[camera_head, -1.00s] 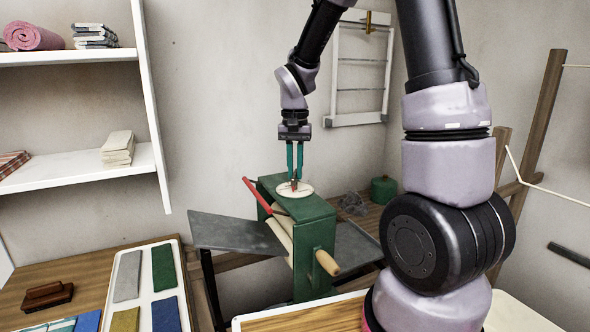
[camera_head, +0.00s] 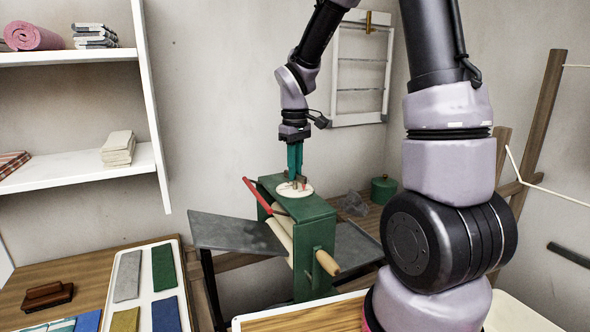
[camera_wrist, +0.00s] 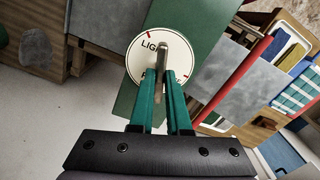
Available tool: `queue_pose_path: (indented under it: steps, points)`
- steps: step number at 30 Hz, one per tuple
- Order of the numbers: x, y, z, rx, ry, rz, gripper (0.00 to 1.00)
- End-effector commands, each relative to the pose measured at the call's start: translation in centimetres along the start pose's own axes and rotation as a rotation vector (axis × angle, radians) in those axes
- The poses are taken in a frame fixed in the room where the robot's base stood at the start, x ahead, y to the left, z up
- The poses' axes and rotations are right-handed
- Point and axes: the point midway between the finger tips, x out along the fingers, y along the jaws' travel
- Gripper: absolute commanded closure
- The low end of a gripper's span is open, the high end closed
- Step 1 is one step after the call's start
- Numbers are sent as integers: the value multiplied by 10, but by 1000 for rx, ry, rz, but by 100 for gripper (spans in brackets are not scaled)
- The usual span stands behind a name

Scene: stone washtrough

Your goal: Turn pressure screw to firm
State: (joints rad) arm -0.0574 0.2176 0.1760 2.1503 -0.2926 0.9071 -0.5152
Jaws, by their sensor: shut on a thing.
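The pressure screw (camera_wrist: 162,58) is a flat metal bar standing at the middle of a round white dial (camera_head: 283,190) on top of a green wringer (camera_head: 315,212). In the wrist view, the dial (camera_wrist: 128,68) shows the letters "LIG" and red marks; a second word is mostly hidden behind my fingers and the bar. My gripper (camera_wrist: 164,76) points down at the dial with its teal fingers shut on the screw. The gripper also shows in the head view (camera_head: 296,180). I cannot read the exact screw setting.
A red lever (camera_head: 257,196) sticks out at the wringer's left, and a crank with a wooden handle (camera_head: 328,263) at its front. Grey boards (camera_head: 235,232) flank it. A green tin (camera_head: 384,189) stands behind right. A tray of folded cloths (camera_head: 143,318) lies left.

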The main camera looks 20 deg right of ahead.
Motion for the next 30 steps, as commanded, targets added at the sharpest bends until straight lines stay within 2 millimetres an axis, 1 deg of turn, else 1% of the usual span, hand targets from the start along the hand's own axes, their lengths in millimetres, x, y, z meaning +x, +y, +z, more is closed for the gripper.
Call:
queue_pose_path:
  steps: [30]
  points:
    - [-1, 1, -1, -964, 3, 4, 100]
